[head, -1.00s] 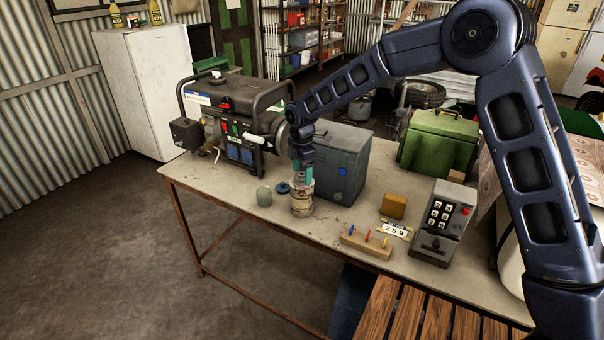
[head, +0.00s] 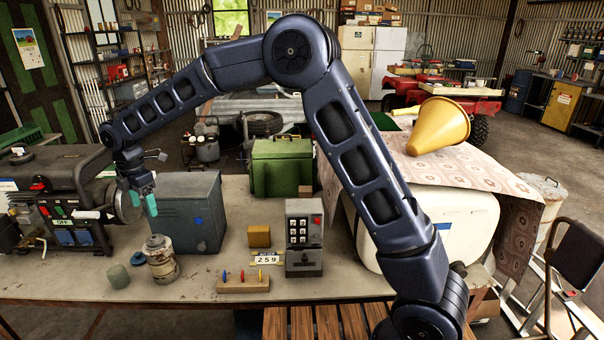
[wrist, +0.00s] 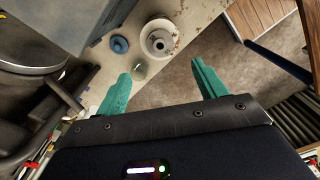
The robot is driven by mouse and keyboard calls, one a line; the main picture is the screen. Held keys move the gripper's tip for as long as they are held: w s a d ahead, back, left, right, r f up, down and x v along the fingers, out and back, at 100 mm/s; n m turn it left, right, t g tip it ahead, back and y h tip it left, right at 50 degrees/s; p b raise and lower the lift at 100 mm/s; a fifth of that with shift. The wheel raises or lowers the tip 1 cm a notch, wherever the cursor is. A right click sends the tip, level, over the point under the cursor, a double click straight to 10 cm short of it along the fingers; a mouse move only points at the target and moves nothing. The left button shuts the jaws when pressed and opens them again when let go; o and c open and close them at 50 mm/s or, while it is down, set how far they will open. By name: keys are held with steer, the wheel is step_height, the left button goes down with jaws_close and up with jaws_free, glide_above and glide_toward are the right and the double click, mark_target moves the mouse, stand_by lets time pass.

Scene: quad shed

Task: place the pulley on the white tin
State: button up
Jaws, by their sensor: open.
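The white tin (head: 162,268) stands upright on the bench, rusty and cream-coloured. A small grey round piece with a central hole, seemingly the pulley (head: 155,242), rests on its top. In the wrist view, the pulley (wrist: 159,42) sits within the rim of the tin (wrist: 172,48), roughly central. My gripper (head: 143,202) is above the tin and a little left of it in the head view, clear of it. Its teal fingers are apart and empty, as the wrist view also shows (wrist: 161,72).
A blue disc (wrist: 119,45) and a grey-green cylinder (head: 118,277) stand close beside the tin. A generator (head: 60,205) is left, a grey metal box (head: 190,215) behind. A peg board (head: 243,285), yellow block (head: 259,237) and keypad box (head: 304,240) are right.

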steer(key=w+d+r+m+t, duration=0.1)
steer(key=w+d+r+m, duration=0.35)
steer(key=d, duration=0.85)
steer(key=w+d+r+m, duration=0.3)
steer(key=d+r+m, duration=0.15)
steer(key=d, duration=0.85)
steer(key=w+d+r+m+t, duration=0.1)
steer(key=w+d+r+m, duration=0.4)
steer(key=d, duration=0.7)
steer(key=s+d+r+m+t, duration=0.1)
steer(key=s+d+m, duration=0.3)
steer(key=d, duration=0.6)
steer(key=s+d+r+m, duration=0.1)
steer(key=s+d+m, duration=0.3)
steer(key=d, duration=0.6)
steer(key=s+d+f+m, duration=0.2)
steer(key=s+d+m, duration=0.1)
steer(key=s+d, duration=0.2)
steer(key=s+d+f+m+t, duration=0.1)
steer(key=s+d+f+m, duration=0.2)
steer(key=s+d, duration=0.3)
steer(key=shift+s+d+m+t, duration=0.2)
steer(key=shift+s+m+t, duration=0.15)
steer(key=shift+m, duration=0.25)
